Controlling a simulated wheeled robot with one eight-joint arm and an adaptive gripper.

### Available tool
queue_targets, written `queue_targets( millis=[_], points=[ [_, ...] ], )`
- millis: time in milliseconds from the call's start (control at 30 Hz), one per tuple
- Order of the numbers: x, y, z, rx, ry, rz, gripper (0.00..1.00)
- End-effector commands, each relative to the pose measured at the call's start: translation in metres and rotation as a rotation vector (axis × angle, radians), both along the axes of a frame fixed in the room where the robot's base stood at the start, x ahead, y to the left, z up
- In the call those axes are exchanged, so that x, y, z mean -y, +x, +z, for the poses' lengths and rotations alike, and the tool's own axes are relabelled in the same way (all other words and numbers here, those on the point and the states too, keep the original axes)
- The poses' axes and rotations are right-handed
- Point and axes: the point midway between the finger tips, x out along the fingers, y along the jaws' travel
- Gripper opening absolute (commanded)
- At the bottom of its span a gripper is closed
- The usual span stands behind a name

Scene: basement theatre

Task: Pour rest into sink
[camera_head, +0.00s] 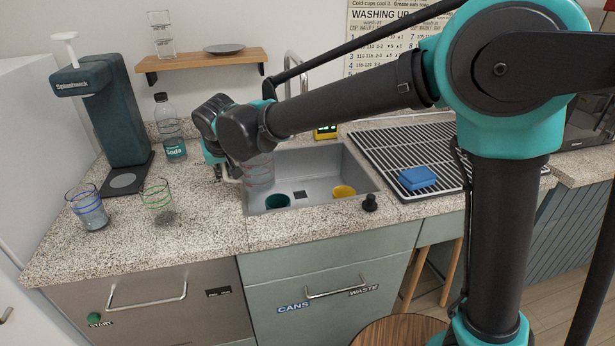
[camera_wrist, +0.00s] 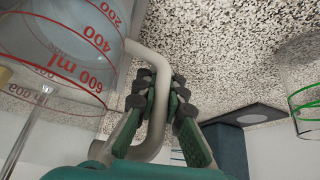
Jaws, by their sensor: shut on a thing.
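My gripper (camera_head: 222,168) is at the left edge of the sink (camera_head: 318,166). In the wrist view its two fingers (camera_wrist: 157,100) are shut on the pale handle of a clear measuring jug (camera_wrist: 62,52). The jug has red markings with numbers such as 400 and 600 ml. In the head view the jug (camera_head: 258,172) is over the left part of the sink, partly behind my arm. I cannot tell its exact tilt or how much liquid it holds. A teal cup (camera_head: 277,201) and a yellow cup (camera_head: 344,191) are in the sink, near its front.
A blue-ringed glass (camera_head: 88,208) and a green-ringed glass (camera_head: 157,200) stand on the left counter. Behind them are a drinks machine (camera_head: 110,110) and a soda bottle (camera_head: 170,130). A blue sponge (camera_head: 417,178) lies on the drying rack (camera_head: 400,145). The faucet (camera_head: 291,70) rises behind the sink.

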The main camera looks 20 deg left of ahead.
Motion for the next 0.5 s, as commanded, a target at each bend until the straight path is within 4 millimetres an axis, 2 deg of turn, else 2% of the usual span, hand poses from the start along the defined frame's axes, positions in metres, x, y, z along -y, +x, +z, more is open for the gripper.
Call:
queue_targets(
  millis=[133,500],
  points=[
    [-0.0065,-0.0085,0.0005,0.001,0.002,0.001,0.0],
    [-0.0058,-0.0081,0.0013,-0.007,0.01,-0.001,0.0]
  ],
)
